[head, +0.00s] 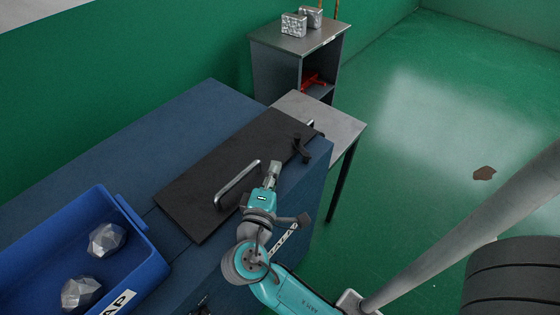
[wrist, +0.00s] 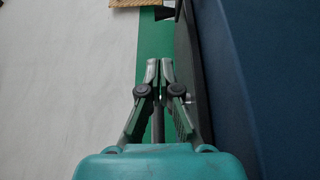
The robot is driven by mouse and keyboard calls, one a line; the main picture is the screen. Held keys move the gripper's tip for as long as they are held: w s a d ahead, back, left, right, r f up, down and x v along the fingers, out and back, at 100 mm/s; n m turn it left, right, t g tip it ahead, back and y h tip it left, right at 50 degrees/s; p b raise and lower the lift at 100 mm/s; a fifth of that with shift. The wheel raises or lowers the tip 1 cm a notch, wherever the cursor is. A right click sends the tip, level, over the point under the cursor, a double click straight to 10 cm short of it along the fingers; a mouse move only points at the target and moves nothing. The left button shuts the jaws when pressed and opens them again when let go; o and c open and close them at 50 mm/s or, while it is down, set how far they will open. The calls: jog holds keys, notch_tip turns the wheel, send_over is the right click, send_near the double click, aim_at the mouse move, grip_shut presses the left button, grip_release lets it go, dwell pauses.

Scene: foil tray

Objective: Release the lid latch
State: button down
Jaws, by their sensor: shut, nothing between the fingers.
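A flat black lid (head: 190,195) lies closed on top of a long blue chest (head: 190,110). A silver bar handle (head: 236,186) stands on the lid's near side. A dark, bent piece (head: 302,150) at the lid's right end looks like the latch. My gripper (head: 274,166) is at the lid's front edge, just right of the bar handle and left of the latch, apart from the latch. In the wrist view my gripper (wrist: 160,70) has its fingertips together and nothing between them. A small dark shape (wrist: 164,13) beyond the tips may be the latch.
A blue bin (head: 135,235) with foil lumps (head: 107,239) stands at the left. A grey table (head: 330,120) adjoins the chest's far end. A cabinet (head: 275,70) with metal blocks stands behind. A brown patch (head: 484,173) marks otherwise open green floor at the right.

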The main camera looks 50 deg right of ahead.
jog(key=shift+w+a+v, duration=0.1)
jog(key=shift+w+v, duration=0.05)
jog(key=shift+v, duration=0.6)
jog(key=shift+w+a+v, duration=0.1)
jog(key=shift+w+v, duration=0.05)
jog(key=shift+v, duration=0.6)
jog(key=shift+w+a+v, duration=0.1)
jog(key=shift+w+v, duration=0.1)
jog(key=shift+v, duration=0.55)
jog(key=shift+r, duration=0.1)
jog(key=n+g, duration=0.1)
jog(key=n, duration=0.1)
jog(key=r+n, duration=0.1)
jog(key=shift+d+r+n+g, duration=0.1)
jog(key=shift+d+n+g, duration=0.1)
jog(key=shift+n+g, duration=0.2)
jog(key=n, duration=0.2)
jog(key=r+n+g, duration=0.1)
jog(key=shift+n, duration=0.4)
jog(key=n, duration=0.2)
jog(key=n+g+y, duration=0.1)
jog(key=n, duration=0.1)
jog(key=shift+s+r, duration=0.1)
jog(key=shift+r, duration=0.3)
jog(key=n, duration=0.1)
jog(key=n+g, duration=0.1)
jog(key=n, duration=0.1)
jog(key=shift+a+r+n+y, duration=0.15)
jog(key=shift+r+n+y, duration=0.15)
jog(key=shift+y, duration=0.1)
